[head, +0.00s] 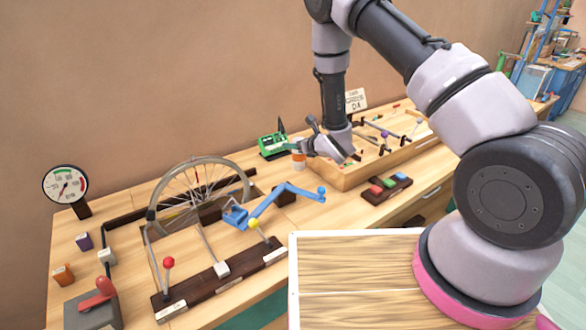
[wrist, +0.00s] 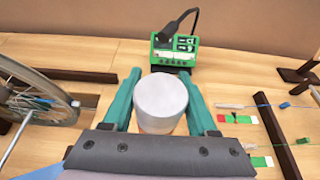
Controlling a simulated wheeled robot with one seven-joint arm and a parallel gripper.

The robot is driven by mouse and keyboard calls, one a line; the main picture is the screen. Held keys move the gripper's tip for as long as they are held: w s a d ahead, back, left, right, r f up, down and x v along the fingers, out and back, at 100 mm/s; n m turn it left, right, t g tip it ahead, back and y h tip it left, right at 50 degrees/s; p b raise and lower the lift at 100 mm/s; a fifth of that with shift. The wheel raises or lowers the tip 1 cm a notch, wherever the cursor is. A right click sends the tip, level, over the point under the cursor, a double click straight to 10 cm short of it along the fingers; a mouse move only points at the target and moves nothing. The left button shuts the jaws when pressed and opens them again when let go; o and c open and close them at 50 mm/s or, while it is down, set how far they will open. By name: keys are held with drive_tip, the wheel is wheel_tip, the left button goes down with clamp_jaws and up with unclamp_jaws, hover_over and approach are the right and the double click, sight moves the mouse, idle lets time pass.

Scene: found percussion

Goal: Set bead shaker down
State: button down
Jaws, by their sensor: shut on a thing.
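The bead shaker is a small cylinder, white on top with an orange band lower down. In the head view the bead shaker (head: 299,158) is upright at the back of the bench, just left of the wooden box. In the wrist view its pale round top (wrist: 161,95) sits between the teal fingers of my gripper (wrist: 161,88). My gripper (head: 297,146) is shut on it from the sides. Its base is hidden in the wrist view, and I cannot tell whether it touches the bench top.
A spoked wheel (head: 203,190) and blue crank (head: 280,198) lie to the left. A wooden box (head: 345,180) with rods stands right. Coloured buttons (head: 388,187) are in front of it.

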drive_tip(key=shift+f, duration=3.3)
drive_tip(key=shift+f, duration=0.15)
drive_tip(key=shift+c, duration=0.9)
unclamp_jaws()
